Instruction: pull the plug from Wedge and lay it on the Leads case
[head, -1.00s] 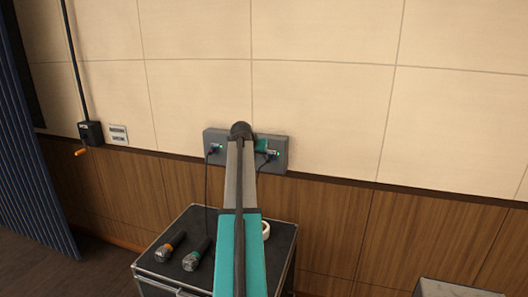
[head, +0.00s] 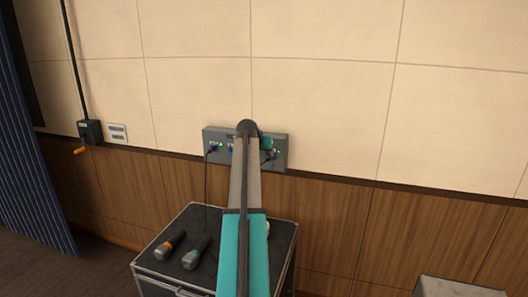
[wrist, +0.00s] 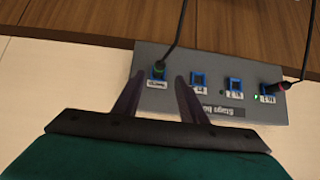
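The grey stage box (head: 280,165) is on the wall; in the wrist view (wrist: 215,110) it shows upside down with a row of blue sockets. One plug with a green ring (wrist: 158,70) sits in the leftmost socket there, over a small label that looks like Wedge. A plug with a red ring (wrist: 275,88) sits at the other end. My gripper (wrist: 159,76) is open, with its fingertips on either side of the green-ringed plug, not visibly closed on it. The head view shows my gripper (head: 267,145) at the box's right end. No Leads lettering is readable.
A black-topped case (head: 215,225) stands below the box, with two microphones (head: 170,245) (head: 195,252) on it. Tape there is mostly hidden by my arm. A grey case (head: 460,288) is at lower right. Dark cables hang from both plugs.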

